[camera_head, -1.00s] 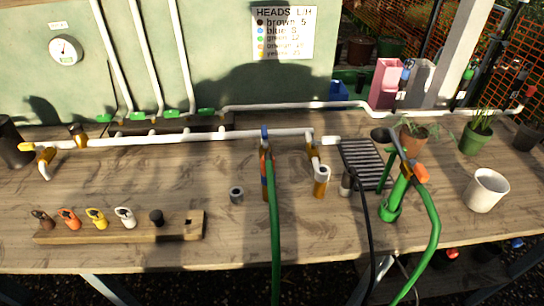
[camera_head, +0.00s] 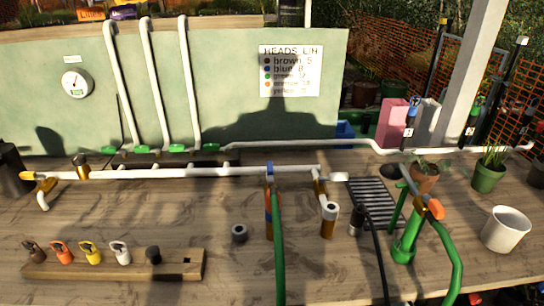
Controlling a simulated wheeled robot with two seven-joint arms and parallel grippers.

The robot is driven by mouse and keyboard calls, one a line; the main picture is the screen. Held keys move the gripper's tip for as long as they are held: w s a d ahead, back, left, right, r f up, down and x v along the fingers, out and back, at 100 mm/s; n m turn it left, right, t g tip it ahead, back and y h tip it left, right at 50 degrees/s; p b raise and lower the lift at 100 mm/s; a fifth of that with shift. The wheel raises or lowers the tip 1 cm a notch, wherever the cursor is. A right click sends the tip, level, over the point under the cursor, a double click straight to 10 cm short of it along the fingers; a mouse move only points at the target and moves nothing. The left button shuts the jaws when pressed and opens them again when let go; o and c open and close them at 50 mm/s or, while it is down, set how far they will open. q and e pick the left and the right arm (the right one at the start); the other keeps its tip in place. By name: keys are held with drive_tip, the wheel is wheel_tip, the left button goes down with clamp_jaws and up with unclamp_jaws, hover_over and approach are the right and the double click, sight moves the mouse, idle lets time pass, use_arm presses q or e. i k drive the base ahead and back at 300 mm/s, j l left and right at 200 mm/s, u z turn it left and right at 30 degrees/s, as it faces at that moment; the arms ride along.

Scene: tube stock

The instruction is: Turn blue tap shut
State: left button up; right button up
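A small blue piece (camera_head: 270,168), which looks like the blue tap, sits on the white pipe (camera_head: 220,172) near the middle of the bench. Its handle is too small to tell whether it is turned on or off. Another small blue piece (camera_head: 413,106) shows on a post at the back right. Neither of my grippers is in view.
A wooden rack (camera_head: 185,268) with several coloured heads lies at the front left. A brass-and-white elbow (camera_head: 328,215), a black grate (camera_head: 375,203), a green watering piece (camera_head: 408,240) and a white pot (camera_head: 506,229) stand to the right. A sign (camera_head: 290,71) hangs behind.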

sight(270, 168)
drive_tip(key=k+j+u, duration=0.1)
drive_tip(key=j+u, duration=0.2)
drive_tip(key=j, duration=0.35)
drive_tip(key=j+u, duration=0.3)
drive_tip(key=j, duration=0.3)
